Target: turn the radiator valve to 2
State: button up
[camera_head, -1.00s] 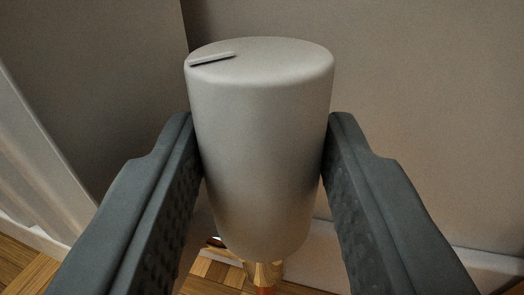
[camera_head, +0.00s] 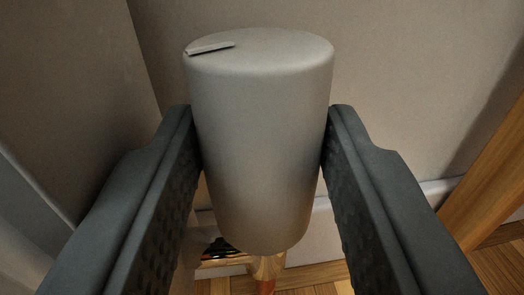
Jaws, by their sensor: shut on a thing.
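The radiator valve (camera_head: 260,140) is a pale grey, slightly tapered cylinder standing upright in the middle of the head camera view. A raised pointer bar (camera_head: 210,47) sits at the left of its top face. No numbers show on the side facing me. My gripper (camera_head: 262,135) is shut on the valve, one dark ridged finger against its left side and one against its right. Below the valve a brass fitting and copper pipe (camera_head: 266,270) show.
A plain wall (camera_head: 400,70) stands close behind the valve, with a pale skirting board (camera_head: 440,190) at its foot. A wooden upright (camera_head: 500,170) is at the right. Parquet floor (camera_head: 320,277) lies below. A pale panel (camera_head: 30,200) is at the left.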

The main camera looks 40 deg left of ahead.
jog(key=o, duration=0.7)
jog(key=shift+w+n+g+y, duration=0.1)
jog(key=shift+n+g+y, duration=0.3)
jog(key=shift+g, duration=0.1)
jog(key=shift+w+d+n+g+y, duration=0.1)
jog(key=shift+w+n+g+y, duration=0.05)
jog(key=shift+n+g+y, duration=0.95)
jog(key=shift+w+d+n+g+y, duration=0.1)
jog(key=shift+n+g+y, duration=0.55)
jog(key=shift+g, duration=0.75)
jog(key=shift+n, duration=0.25)
